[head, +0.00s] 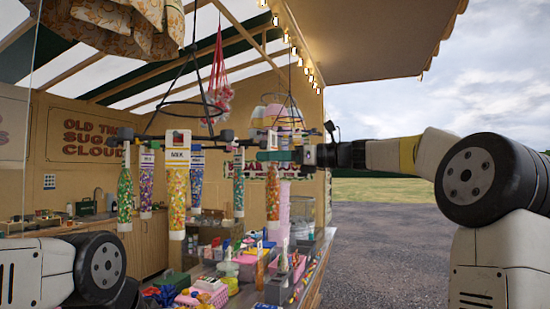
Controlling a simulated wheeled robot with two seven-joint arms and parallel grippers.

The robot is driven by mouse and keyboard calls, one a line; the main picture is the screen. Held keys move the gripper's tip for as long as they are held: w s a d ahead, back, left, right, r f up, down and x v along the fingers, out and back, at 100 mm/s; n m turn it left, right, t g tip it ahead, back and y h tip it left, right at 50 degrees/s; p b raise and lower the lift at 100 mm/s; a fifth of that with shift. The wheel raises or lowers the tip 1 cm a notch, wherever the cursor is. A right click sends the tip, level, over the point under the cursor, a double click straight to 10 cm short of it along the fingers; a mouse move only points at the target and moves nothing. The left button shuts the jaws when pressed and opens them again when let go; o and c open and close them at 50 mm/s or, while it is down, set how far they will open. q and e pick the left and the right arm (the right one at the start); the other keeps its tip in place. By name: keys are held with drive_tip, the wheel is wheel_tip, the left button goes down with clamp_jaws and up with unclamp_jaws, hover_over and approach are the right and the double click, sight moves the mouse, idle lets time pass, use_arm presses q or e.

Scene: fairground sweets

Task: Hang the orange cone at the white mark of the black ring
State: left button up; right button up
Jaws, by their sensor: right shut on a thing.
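The orange cone (273,193), a slim clear cone of orange-red sweets, hangs upright below a green top piece. My right gripper (298,156) reaches in from the right and is shut at that top piece, holding the cone right of the other hanging cones. The black ring (160,137) hangs from dark cords and shows almost edge-on, with several filled cones below it. I cannot make out the white mark. The held cone appears apart from the ring, but the depth is hard to judge. My left arm shows at the lower left; its gripper is out of view.
Near the held cone hang a white-topped cone (177,190), a green cone (125,195) and a multicoloured cone (238,185). Below is a crowded sweets counter with a pink basket (205,295). Pastel buckets hang behind. Open air lies to the right.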

drive_tip(key=shift+x, duration=1.75)
drive_tip(key=shift+w+a, duration=0.15)
drive_tip(key=shift+a, duration=0.2)
drive_tip(key=shift+w+a, duration=0.25)
drive_tip(key=shift+a, duration=0.3)
drive_tip(key=shift+x, duration=0.95)
drive_tip(key=shift+w+a, duration=0.1)
drive_tip(key=shift+a, duration=0.1)
drive_tip(key=shift+x, duration=0.8)
drive_tip(key=shift+f, duration=0.4)
idle(0.3)
